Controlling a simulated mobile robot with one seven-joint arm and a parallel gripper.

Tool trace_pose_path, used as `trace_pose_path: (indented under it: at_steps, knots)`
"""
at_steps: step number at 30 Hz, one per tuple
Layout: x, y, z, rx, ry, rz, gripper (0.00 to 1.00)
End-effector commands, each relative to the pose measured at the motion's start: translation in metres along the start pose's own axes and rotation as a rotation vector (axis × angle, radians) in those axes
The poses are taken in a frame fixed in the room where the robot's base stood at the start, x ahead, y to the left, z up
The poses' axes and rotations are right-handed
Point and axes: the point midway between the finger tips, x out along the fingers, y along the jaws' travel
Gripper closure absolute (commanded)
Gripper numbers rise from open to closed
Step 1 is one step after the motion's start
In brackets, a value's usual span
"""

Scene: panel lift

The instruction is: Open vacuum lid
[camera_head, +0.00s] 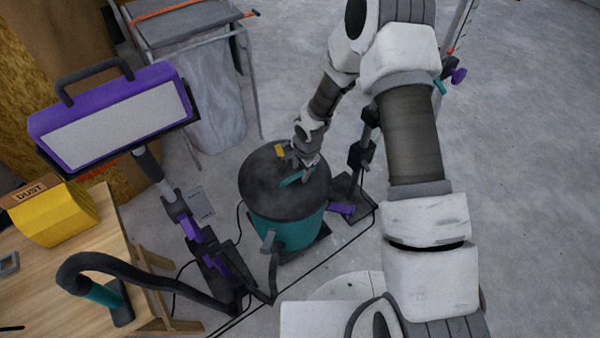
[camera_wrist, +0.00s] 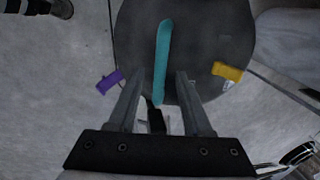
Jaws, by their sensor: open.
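The vacuum (camera_head: 285,232) is a teal drum standing on the floor, with a round dark lid (camera_head: 262,195) on top. The lid fills the upper middle of the wrist view (camera_wrist: 215,30). A teal handle (camera_head: 291,179) crosses the lid; in the wrist view the handle (camera_wrist: 163,45) lies lengthwise between my fingers. A yellow latch (camera_head: 280,151) sits at the lid's rim, and shows right in the wrist view (camera_wrist: 228,71).
A purple-framed panel light (camera_head: 115,115) on a stand is left of the vacuum. A wooden table (camera_head: 80,260) with a yellow DUST box (camera_head: 55,212) and a dark hose (camera_head: 150,280) is further left. A dark stand (camera_head: 358,180) is close right. Cables cross the floor.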

Motion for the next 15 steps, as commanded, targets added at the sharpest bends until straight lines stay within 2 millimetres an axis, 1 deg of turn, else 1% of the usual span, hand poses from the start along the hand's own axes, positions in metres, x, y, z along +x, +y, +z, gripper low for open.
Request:
trace_pose_path:
  at_steps: [1, 3, 12, 14, 15]
  knots:
    - [0.0050, -0.0001, 0.0001, -0.001, 0.000, 0.000, 0.50]
    - [0.0077, -0.0004, 0.0001, -0.001, 0.000, -0.001, 0.50]
    - [0.0089, -0.0004, 0.0001, 0.000, 0.000, -0.001, 0.50]
    - [0.0088, -0.0003, 0.0001, 0.000, 0.000, -0.001, 0.61]
    - [0.0088, -0.0003, 0.0001, -0.001, 0.000, -0.001, 0.68]
